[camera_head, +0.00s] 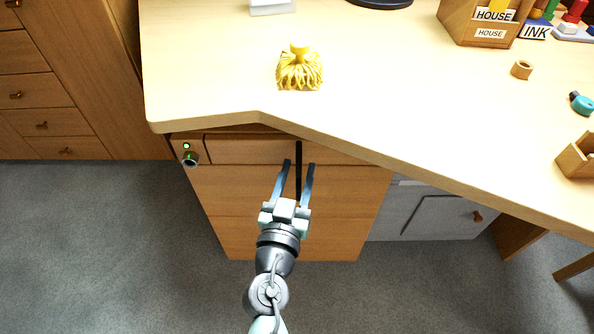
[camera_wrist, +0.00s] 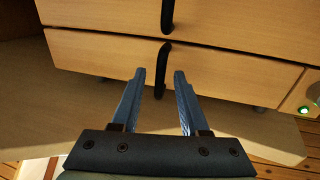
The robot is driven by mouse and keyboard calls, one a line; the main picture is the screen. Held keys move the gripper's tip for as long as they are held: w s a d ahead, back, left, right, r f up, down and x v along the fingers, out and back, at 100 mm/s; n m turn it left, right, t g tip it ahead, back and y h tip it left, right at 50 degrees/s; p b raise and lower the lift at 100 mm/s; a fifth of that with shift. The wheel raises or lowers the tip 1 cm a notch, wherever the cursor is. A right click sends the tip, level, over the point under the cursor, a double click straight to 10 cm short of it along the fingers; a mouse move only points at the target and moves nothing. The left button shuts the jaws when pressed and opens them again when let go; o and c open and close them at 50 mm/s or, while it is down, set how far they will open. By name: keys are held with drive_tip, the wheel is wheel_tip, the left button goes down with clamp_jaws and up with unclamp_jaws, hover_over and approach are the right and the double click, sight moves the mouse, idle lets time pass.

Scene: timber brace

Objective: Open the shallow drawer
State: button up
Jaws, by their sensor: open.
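The shallow drawer (camera_head: 240,150) is a wide, low wooden front just under the desk top, and it looks shut. In the wrist view, which looks turned over, its front (camera_wrist: 225,75) is the lower of two fronts. It carries a black upright handle (camera_wrist: 162,55), also seen in the head view (camera_head: 298,152). My gripper (camera_head: 299,166) is open, its two blue-grey fingers pointing at the drawer. In the wrist view the fingertips (camera_wrist: 160,74) appear on either side of the handle's end. I cannot tell whether the handle is in between them in depth or touched.
The desk top's edge (camera_head: 330,143) overhangs the drawers. A lock with a green light (camera_head: 188,152) sits left of the drawer. A deeper front (camera_head: 340,190) lies below, and a grey cabinet (camera_head: 430,213) stands to the right. The carpet in front is clear.

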drive_tip(key=shift+c, duration=0.2)
clamp_jaws()
idle(1.1)
